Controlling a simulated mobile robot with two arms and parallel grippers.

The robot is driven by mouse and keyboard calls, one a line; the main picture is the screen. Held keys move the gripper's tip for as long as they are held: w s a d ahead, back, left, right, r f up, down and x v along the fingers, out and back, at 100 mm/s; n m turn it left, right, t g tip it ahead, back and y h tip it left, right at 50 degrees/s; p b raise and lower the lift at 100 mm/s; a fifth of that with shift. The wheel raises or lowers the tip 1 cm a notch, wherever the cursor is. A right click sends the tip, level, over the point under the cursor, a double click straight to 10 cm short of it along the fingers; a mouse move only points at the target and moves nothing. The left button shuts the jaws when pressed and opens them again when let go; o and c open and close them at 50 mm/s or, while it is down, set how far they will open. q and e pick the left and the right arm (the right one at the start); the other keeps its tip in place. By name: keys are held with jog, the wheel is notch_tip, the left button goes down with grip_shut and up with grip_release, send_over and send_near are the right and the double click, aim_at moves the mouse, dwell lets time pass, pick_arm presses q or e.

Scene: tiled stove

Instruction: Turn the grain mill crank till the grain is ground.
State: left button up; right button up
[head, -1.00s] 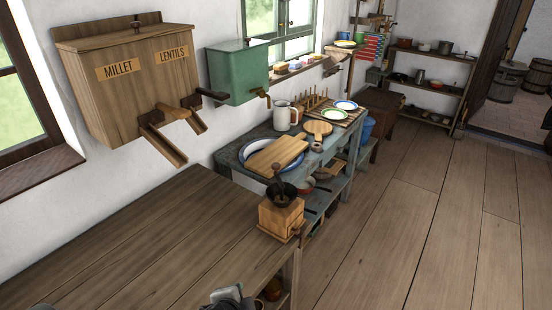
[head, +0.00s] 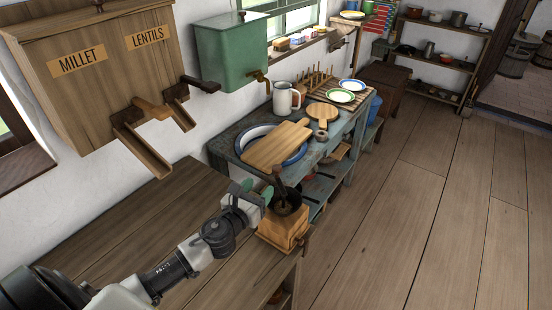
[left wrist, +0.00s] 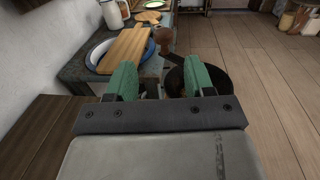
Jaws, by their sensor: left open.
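The grain mill (head: 282,231) is a wooden box with a dark metal hopper, near the right end of the brown wooden counter. Its crank has an upright wooden knob (head: 278,178), which also shows in the left wrist view (left wrist: 164,38) beyond the fingers. My left gripper (head: 257,190) is open beside the mill's hopper, just left of the crank knob. In the left wrist view its green fingers (left wrist: 161,80) are apart with no knob between them; the right finger partly covers the dark hopper (left wrist: 214,78). The grain is not visible. My right gripper is not in view.
The brown counter (head: 150,225) is otherwise bare. Behind the mill, a blue-grey table (head: 224,149) holds a cutting board (head: 275,146) on a basin, a jug (head: 285,98) and plates. The millet and lentil bin (head: 100,75) hangs on the wall above. Open floor lies right.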

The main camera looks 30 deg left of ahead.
aim_at(275, 170)
pick_arm(q)
jog(key=w, duration=0.2)
jog(key=w+d+r, duration=0.1)
jog(key=shift+w+p, duration=0.15)
jog(key=shift+p, duration=0.25)
jog(key=w, duration=0.3)
jog(key=shift+w+a+f, duration=0.2)
jog(key=shift+w+f, duration=0.05)
jog(key=shift+f, duration=0.05)
jog(key=shift+w, duration=1.35)
jog(key=shift+c, duration=1.3)
jog(key=c, duration=0.5)
jog(key=shift+c, duration=1.1)
grip_shut()
pick_arm(e)
jog(key=shift+g, duration=0.3)
jog(key=s, duration=0.1)
jog(key=s+d, duration=0.1)
jog(key=s+d+r, duration=0.1)
jog(key=s, duration=0.1)
jog(key=shift+s+d, duration=0.1)
jog(key=shift+d, duration=0.15)
